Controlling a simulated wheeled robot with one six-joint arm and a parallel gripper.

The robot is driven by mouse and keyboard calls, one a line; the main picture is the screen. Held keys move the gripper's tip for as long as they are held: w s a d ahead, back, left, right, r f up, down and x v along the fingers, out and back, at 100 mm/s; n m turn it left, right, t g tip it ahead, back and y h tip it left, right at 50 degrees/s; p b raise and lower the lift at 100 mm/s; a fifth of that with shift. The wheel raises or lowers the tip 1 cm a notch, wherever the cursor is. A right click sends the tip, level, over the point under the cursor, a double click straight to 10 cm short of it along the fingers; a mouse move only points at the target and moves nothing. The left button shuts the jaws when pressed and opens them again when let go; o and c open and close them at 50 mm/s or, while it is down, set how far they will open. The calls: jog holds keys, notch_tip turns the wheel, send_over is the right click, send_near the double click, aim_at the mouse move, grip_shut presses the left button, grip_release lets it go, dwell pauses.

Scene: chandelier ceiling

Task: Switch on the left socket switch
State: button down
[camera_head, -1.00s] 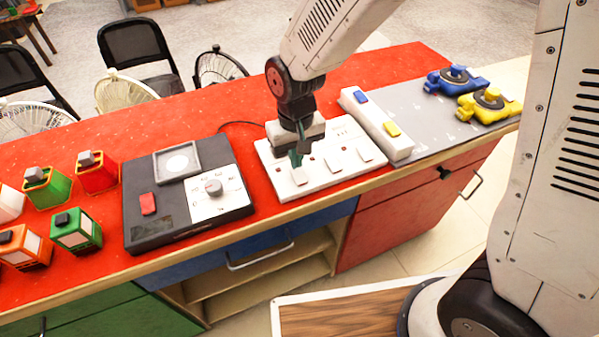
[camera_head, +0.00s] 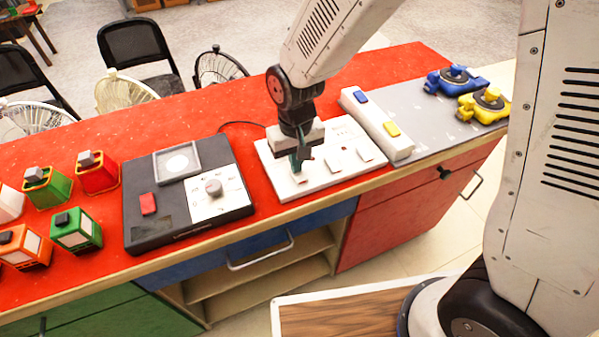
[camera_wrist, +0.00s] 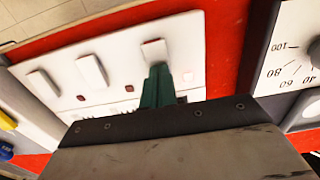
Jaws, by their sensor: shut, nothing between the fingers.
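The white socket panel (camera_head: 272,165) lies on the red counter, with three white rocker switches along its front. The left switch (camera_head: 300,177) is partly hidden behind my gripper (camera_head: 297,166) in the head view. In the wrist view it is the rightmost switch (camera_wrist: 154,50). My gripper's green fingers (camera_wrist: 157,78) are shut and empty, with their tips at this switch's edge; I cannot tell whether they press on it. The middle switch (camera_head: 337,160) and right switch (camera_head: 364,149) stand clear of the gripper. A small pale pinkish square (camera_wrist: 182,100) shows beside the fingers; the other two squares look dark red.
A black device with a dial (camera_head: 213,188) stands just left of the panel. A white block with blue and yellow buttons (camera_head: 377,124) stands close on the right. Blue (camera_head: 455,79) and yellow (camera_head: 486,104) valve-like parts lie farther right. Colored boxes stand at far left.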

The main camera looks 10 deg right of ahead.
jog(key=shift+r, duration=0.1)
notch_tip(320, 180, up, 7)
dwell(0.7)
dwell(0.4)
